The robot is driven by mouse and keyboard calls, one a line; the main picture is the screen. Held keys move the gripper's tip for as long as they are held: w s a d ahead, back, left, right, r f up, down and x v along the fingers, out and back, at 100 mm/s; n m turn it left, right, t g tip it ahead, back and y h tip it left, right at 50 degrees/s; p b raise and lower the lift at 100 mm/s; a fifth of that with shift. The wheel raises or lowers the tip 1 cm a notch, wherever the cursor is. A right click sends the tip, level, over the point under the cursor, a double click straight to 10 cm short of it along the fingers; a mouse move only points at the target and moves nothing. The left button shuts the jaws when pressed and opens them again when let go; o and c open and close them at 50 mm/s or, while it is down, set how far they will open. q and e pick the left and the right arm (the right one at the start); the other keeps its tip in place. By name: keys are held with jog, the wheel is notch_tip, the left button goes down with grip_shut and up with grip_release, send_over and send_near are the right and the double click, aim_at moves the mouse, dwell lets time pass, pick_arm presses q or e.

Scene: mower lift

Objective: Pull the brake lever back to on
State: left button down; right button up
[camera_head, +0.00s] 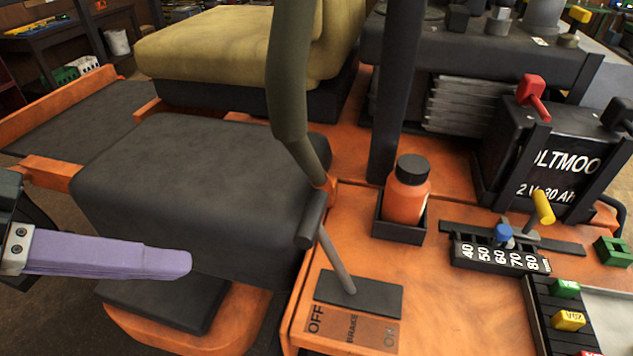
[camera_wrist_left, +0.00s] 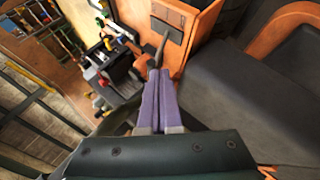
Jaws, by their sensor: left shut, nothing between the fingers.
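The brake lever (camera_head: 336,262) is a grey rod with a dark cylindrical handle (camera_head: 310,219). It rises from a dark slotted plate (camera_head: 385,294) on the orange panel and leans left, toward the OFF end of the label (camera_head: 352,327). ON is printed at the label's right end. My left gripper (camera_head: 188,263) has purple fingers, shut and empty, left of the lever and apart from its handle. In the left wrist view the fingertips (camera_wrist_left: 158,72) point toward the lever (camera_wrist_left: 162,46). My right gripper is not in view.
A thick olive-grey bar (camera_head: 288,90) and a black post (camera_head: 397,90) rise behind the lever. An orange bottle (camera_head: 407,195) sits in a black holder. A battery (camera_head: 545,150) and a numbered throttle plate (camera_head: 500,256) are at right. A dark padded block (camera_head: 190,180) lies behind my left gripper.

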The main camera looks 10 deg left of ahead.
pick_arm(q)
jog(key=w+a+f+n+t+h+b, duration=0.2)
jog(key=f+b, duration=0.3)
jog(key=b, duration=0.9)
jog(key=w+a+f+n+t+h+b, duration=0.2)
jog(key=a+f+n+t+h+b, duration=0.2)
jog(key=b, duration=1)
jog(key=shift+w+a+f+n+t+h, duration=0.25)
jog(key=shift+w+f+n+t+h, duration=0.15)
jog(key=shift+f+n+t, duration=0.15)
jog(key=s+d+p+x, duration=0.2)
jog(key=p+x, duration=0.2)
jog(key=x, duration=0.8)
jog(key=shift+w+d+r, duration=0.15)
jog(key=shift+d+r, duration=0.1)
jog(key=shift+d, duration=0.05)
jog(key=shift+p, duration=0.3)
